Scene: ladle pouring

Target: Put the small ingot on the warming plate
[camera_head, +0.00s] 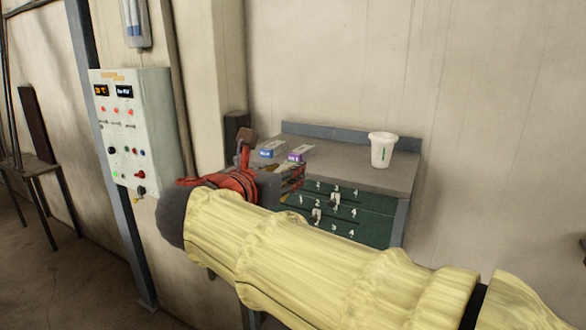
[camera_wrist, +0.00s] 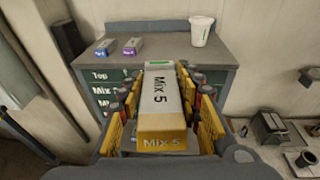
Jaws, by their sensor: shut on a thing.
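My gripper (camera_wrist: 163,92) is shut on a block labelled "Mix 5" (camera_wrist: 161,122), with a grey top and a yellow near end, held lengthwise between the yellow finger pads. In the head view my gripper (camera_head: 289,180) is in front of the bench, mostly hidden by my arm's yellow sleeve, and the block is hard to make out. I cannot tell whether this block is the small ingot. I cannot pick out a warming plate for certain in either view.
A grey bench (camera_head: 345,172) carries a blue-labelled block (camera_head: 272,149), a purple-labelled block (camera_head: 301,153) and a white cup (camera_head: 382,149). Its green front (camera_head: 368,222) has numbered slots with levers. A control box (camera_head: 130,130) hangs at left. Dark equipment (camera_wrist: 270,125) stands at right in the wrist view.

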